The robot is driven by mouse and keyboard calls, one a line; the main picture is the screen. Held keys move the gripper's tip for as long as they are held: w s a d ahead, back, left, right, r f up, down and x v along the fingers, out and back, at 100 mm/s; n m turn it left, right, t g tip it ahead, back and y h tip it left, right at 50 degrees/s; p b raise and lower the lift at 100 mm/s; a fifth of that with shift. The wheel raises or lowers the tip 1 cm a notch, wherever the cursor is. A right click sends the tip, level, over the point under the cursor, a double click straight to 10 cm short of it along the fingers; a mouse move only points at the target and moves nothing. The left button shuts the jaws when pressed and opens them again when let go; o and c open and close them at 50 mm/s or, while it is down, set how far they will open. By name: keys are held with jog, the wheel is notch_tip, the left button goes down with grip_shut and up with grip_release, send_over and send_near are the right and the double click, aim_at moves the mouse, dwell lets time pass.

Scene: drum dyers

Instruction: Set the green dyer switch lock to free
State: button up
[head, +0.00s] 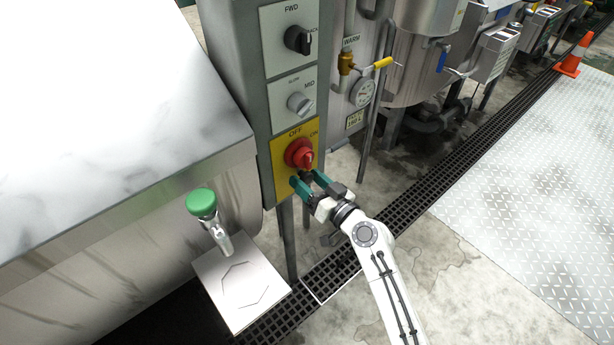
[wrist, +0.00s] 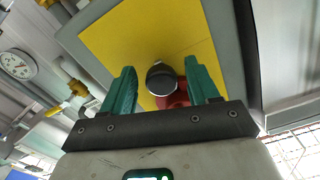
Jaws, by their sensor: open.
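The red rotary switch (head: 299,152) is on a yellow plate (head: 279,158) marked OFF and ON, low on the grey control box (head: 241,91). Its handle points down and right in the head view. My gripper (head: 307,180) is at the switch's lower edge, its teal fingers open. In the wrist view, a dark rounded piece with a grey cap (wrist: 161,78) lies between the fingers of my gripper (wrist: 159,66), with gaps on both sides. A red part (wrist: 174,98) shows behind it. Whether this dark piece is the lock cannot be told.
Above the switch are a black knob (head: 298,40) marked FWD and a grey knob (head: 299,104). A green-topped lever (head: 202,204) stands left of the box. Pipes and a gauge (head: 362,93) are to the right.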

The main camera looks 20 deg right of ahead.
jog(key=shift+w+a, duration=0.2)
jog(key=shift+w, duration=0.25)
grip_shut()
dwell(0.3)
jog(key=shift+f, duration=0.1)
